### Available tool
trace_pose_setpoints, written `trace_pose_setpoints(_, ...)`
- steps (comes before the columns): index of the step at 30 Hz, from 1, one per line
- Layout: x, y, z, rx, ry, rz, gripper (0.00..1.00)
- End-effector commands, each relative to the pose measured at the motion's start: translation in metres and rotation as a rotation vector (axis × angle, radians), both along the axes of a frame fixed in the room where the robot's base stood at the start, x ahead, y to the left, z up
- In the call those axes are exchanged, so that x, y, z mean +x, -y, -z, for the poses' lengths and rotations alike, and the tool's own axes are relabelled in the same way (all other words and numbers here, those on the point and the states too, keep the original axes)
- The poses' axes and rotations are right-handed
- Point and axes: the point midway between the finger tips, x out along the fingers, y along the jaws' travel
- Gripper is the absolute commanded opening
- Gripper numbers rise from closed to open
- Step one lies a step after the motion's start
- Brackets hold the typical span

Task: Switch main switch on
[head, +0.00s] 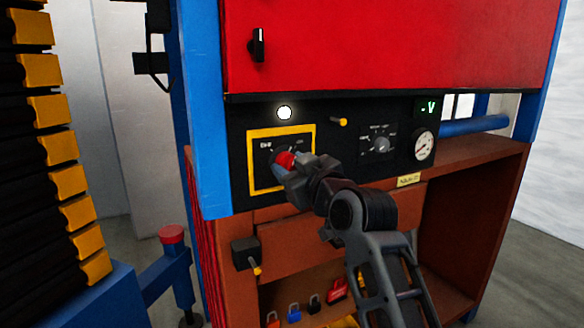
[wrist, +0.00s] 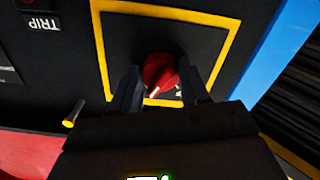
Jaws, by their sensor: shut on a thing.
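The main switch is a red rotary knob (head: 285,160) inside a yellow square frame (head: 250,160) on the black panel. In the wrist view the red knob (wrist: 159,73) sits between the two fingers, and a pale pointer line shows on its face. My gripper (head: 284,163) is at the panel, with its fingers on either side of the knob, shut on it. My gripper also shows in the wrist view (wrist: 159,88). The fingers hide part of the switch's labels, so I cannot tell which position the knob points to.
A lit white lamp (head: 284,113) is above the frame. To the right are a yellow-tipped toggle (head: 340,121), a selector knob (head: 380,145), a round gauge (head: 423,146) and a green display (head: 428,108). A blue post (head: 205,120) stands left. Several padlocks (head: 293,312) hang below.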

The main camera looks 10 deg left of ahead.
Motion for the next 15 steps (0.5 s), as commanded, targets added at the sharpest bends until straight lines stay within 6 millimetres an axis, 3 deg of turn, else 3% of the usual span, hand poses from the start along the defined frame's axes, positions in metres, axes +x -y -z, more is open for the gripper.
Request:
trace_pose_setpoints(5, -0.0002, -0.0002, -0.0001, 0.029, -0.020, 0.000, 0.15)
trace_pose_setpoints(15, -0.0008, -0.0012, 0.0001, 0.253, -0.172, -0.001, 0.15)
